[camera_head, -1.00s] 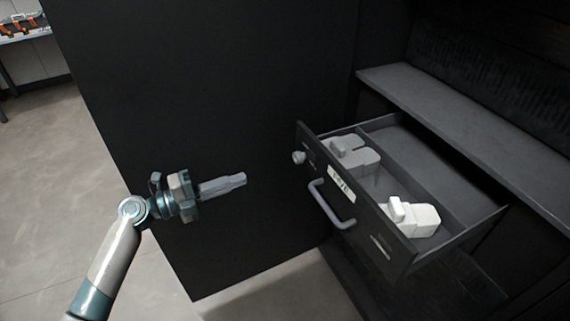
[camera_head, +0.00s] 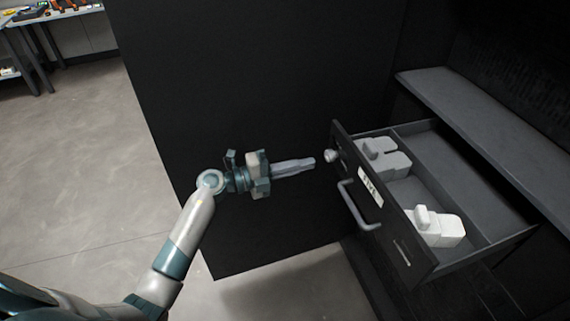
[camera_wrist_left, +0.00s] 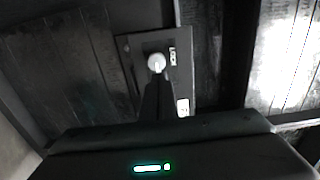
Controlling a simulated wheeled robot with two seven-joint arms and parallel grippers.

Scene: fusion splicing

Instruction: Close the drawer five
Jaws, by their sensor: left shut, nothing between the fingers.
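Drawer five (camera_head: 446,190) is pulled out of the dark cabinet and stands open at the right of the head view. Its front has a bar handle (camera_head: 356,207), a round knob (camera_head: 331,156) and a white label (camera_head: 369,187). My left gripper (camera_head: 311,162) is shut and empty, pointing right at the drawer front, close to the knob; whether it touches cannot be told. In the left wrist view the drawer front (camera_wrist_left: 134,57) and the round knob (camera_wrist_left: 156,62) show just beyond the dark fingers (camera_wrist_left: 157,84). My right gripper is not in view.
White objects (camera_head: 441,230) and grey-white objects (camera_head: 386,158) lie inside the drawer. A dark shelf ledge (camera_head: 480,125) runs above it. A large dark panel (camera_head: 250,80) stands behind my left arm. Open floor (camera_head: 70,150) lies at the left.

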